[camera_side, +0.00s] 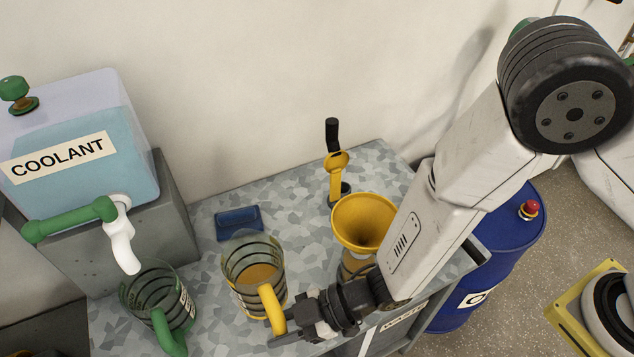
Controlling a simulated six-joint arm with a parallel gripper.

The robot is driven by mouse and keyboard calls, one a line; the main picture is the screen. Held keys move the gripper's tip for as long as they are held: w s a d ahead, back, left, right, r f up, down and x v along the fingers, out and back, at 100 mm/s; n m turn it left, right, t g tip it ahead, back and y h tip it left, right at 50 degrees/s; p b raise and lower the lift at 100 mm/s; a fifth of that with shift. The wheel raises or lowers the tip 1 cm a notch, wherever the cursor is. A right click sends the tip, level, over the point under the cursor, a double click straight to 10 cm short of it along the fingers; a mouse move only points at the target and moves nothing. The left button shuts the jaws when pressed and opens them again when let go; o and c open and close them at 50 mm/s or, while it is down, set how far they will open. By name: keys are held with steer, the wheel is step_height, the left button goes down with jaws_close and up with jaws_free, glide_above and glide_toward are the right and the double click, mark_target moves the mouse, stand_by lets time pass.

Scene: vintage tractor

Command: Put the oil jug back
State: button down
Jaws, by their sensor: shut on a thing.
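The oil jug (250,268) is a clear ringed jug with a yellow handle and amber liquid inside. It stands roughly upright over the grey mottled bench top; I cannot tell whether its base touches the surface. My gripper (288,329) comes in from the right and is shut on the jug's yellow handle. The fingertips are partly hidden behind the handle and at the gripper's dark body.
A green-handled jug (158,300) stands left, below the white spout of the COOLANT tank (75,150). A yellow funnel (363,220) stands right of the oil jug. Behind are a blue tray (239,222) and a yellow pump-like tool (337,176). A blue drum (490,260) stands right.

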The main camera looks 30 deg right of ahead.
steer(key=shift+f, duration=0.25)
steer(key=shift+f, duration=2.2)
steer(key=shift+c, duration=2.3)
jaws_free()
steer(key=v, duration=1.2)
